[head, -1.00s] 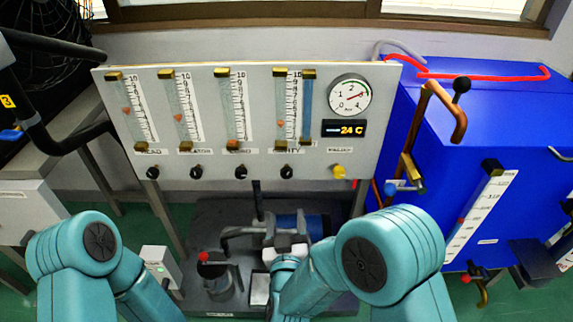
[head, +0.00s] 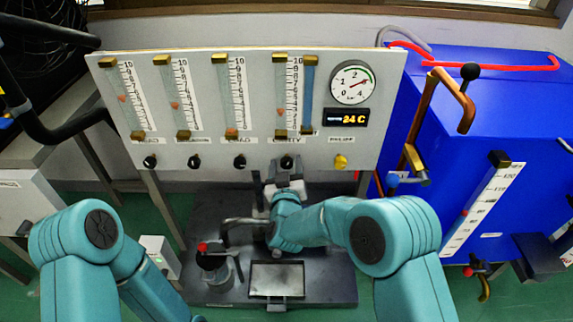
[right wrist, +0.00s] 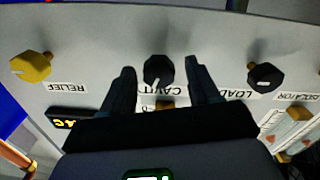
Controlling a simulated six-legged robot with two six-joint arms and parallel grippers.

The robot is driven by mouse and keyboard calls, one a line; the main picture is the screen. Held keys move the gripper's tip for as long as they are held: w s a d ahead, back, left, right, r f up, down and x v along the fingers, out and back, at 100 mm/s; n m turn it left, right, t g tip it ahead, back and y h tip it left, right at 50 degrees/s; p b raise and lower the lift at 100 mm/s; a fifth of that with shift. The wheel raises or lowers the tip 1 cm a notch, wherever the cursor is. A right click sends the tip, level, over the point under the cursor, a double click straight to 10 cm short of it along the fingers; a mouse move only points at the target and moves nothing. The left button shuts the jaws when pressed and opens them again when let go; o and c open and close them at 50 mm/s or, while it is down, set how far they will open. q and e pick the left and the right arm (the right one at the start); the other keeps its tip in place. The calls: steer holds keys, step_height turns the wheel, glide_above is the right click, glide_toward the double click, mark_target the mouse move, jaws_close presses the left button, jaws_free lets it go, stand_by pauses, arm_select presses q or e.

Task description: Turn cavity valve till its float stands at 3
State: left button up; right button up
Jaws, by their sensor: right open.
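The cavity valve is a black knob (head: 287,162) on the grey panel, below the fourth tube from the left. Its orange float (head: 280,111) stands in the lower part of the tube; the exact number is too small to read. My right gripper (head: 287,172) is raised just below and in front of this knob. In the right wrist view, which is upside down, the cavity knob (right wrist: 158,70) shows between the two open fingers of my right gripper (right wrist: 160,78), with a gap on each side. My left gripper is out of view.
Other black knobs (head: 240,162) stand left of the cavity knob, and a yellow relief knob (head: 340,161) stands to its right. A pressure gauge (head: 352,83) sits above a 24 C display (head: 346,119). A blue cabinet (head: 500,110) stands at right.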

steer(key=shift+w, duration=0.7)
steer(key=c, duration=1)
steer(key=shift+f+b, duration=0.1)
steer(key=shift+b, duration=0.45)
steer(key=shift+c, duration=0.2)
steer(key=shift+m, duration=0.5)
steer(key=shift+r, duration=0.2)
steer(key=o, duration=1)
steer(key=shift+o, duration=0.2)
